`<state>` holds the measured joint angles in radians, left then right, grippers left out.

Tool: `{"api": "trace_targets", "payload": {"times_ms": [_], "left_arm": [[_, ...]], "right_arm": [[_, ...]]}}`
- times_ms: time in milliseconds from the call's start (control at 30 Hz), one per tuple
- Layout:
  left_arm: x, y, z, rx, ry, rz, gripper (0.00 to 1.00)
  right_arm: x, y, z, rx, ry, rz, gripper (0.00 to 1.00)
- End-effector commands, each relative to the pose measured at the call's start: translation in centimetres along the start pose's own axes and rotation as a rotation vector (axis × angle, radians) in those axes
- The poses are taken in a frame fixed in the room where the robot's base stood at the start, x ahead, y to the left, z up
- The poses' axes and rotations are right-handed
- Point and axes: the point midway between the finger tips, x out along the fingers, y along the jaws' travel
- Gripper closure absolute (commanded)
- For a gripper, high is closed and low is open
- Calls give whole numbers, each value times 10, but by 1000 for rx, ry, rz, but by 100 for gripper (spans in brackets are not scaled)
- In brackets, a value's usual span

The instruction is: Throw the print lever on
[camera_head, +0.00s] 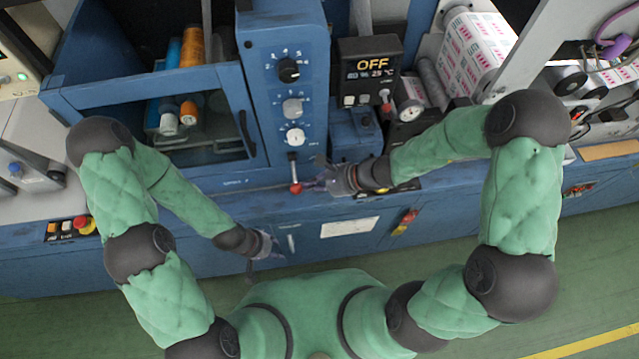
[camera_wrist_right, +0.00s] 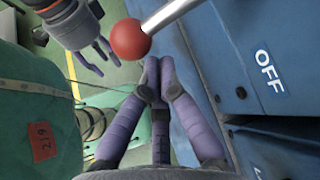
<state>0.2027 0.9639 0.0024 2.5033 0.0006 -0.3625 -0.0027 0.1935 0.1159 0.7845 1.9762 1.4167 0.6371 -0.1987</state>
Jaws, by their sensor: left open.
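The lever with a red ball knob (camera_head: 295,188) stands on the front of the blue control column, its metal shaft running up from the ball. In the right wrist view the red ball (camera_wrist_right: 130,40) is just beyond and left of the fingertips, with a small gap showing. My right gripper (camera_head: 318,185) is right of the ball, its purple fingers drawn together with nothing between them. An OFF label (camera_wrist_right: 266,70) is on the blue panel to the right. My left gripper (camera_head: 275,245) hangs open and empty, lower and left, and shows in the right wrist view (camera_wrist_right: 98,55).
A display (camera_head: 370,66) reads OFF, with a small red-tipped toggle (camera_head: 385,96) beside it. Several knobs (camera_head: 289,70) line the blue column. A cabinet with spools (camera_head: 190,50) is at left. Labelled rolls (camera_head: 475,55) are at right. Green floor lies in front.

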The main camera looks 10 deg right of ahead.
Motion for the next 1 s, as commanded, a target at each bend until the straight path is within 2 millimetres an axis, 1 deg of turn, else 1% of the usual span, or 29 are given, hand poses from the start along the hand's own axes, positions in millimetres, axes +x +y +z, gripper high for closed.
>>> {"api": "trace_targets", "payload": {"times_ms": [133, 467, 567, 733, 1000], "left_arm": [[1, 0, 0, 0, 0, 0, 57], [0, 0, 0, 0, 0, 0, 57], [-2, 1, 0, 0, 0, 0, 57], [-13, 4, 0, 0, 0, 0, 57], [-19, 7, 1, 0, 0, 0, 57]], "right_arm": [[5, 0, 0, 1, 1, 0, 100], [4, 0, 0, 2, 1, 1, 100], [3, 0, 1, 7, 1, 5, 100], [1, 0, 4, 32, 1, 24, 100], [0, 1, 6, 55, 1, 42, 100]]}}
